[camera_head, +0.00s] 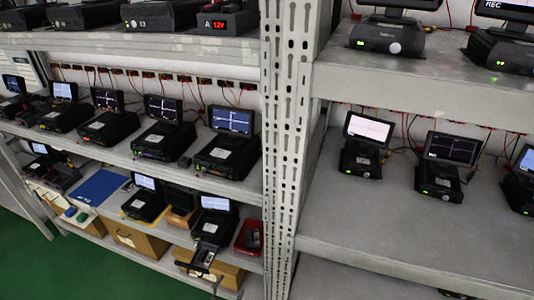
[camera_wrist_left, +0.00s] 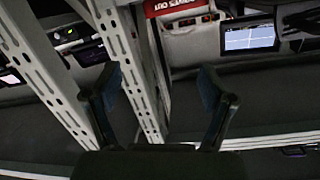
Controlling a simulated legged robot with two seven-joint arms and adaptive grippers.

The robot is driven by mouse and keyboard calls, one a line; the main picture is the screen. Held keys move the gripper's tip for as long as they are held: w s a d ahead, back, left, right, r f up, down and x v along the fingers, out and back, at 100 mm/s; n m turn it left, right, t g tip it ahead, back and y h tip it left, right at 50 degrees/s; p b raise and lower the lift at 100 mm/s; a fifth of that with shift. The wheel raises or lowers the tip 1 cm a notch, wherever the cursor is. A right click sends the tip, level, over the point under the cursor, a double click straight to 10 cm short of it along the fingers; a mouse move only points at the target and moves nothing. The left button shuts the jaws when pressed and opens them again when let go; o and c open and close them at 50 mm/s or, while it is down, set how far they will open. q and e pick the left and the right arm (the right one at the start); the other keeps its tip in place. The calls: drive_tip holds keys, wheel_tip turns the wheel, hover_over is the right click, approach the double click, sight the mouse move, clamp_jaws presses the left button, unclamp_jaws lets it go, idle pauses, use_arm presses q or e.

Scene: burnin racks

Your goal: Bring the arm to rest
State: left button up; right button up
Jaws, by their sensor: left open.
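My left gripper (camera_wrist_left: 160,78) shows in the left wrist view with its two dark fingers spread wide. It is open and nothing sits between the fingers. Behind the gap is a perforated white metal rack upright (camera_wrist_left: 132,55). In the head view, a small dark shape in front of the boxes on the lower left shelf cannot be told clearly as a gripper or a device. My right gripper is not in view.
A white rack upright (camera_head: 290,130) parts two bays. Black devices with screens stand on the left shelf (camera_head: 120,155) and the right shelf (camera_head: 360,215). Boxes (camera_head: 135,240), a blue sheet (camera_head: 98,187) and a red tray (camera_head: 248,238) are lower left. Green floor (camera_head: 90,270) is clear.

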use_arm(q)
drive_tip(key=s+a+f+n+g+y, duration=0.2)
drive_tip(key=s+a+f, duration=0.15)
drive_tip(key=f, duration=0.25)
drive_tip(key=s+a+f+n+g+y, duration=0.1)
drive_tip(key=s+a+f+n+y, duration=0.15)
drive_tip(key=s+f, duration=0.3)
drive_tip(key=s+a+f+g+y, duration=0.1)
drive_tip(key=s+f+g, duration=0.4)
drive_tip(key=s, duration=0.8)
drive_tip(key=s+a+f+n+g+p, duration=0.1)
drive_tip(key=s+f+g, duration=0.4)
drive_tip(key=s+f, duration=0.4)
drive_tip(key=s, duration=0.5)
drive_tip(key=shift+s+f+y+p, duration=0.25)
drive_tip(key=shift+s+y+p, duration=0.05)
drive_tip(key=shift+y, duration=0.05)
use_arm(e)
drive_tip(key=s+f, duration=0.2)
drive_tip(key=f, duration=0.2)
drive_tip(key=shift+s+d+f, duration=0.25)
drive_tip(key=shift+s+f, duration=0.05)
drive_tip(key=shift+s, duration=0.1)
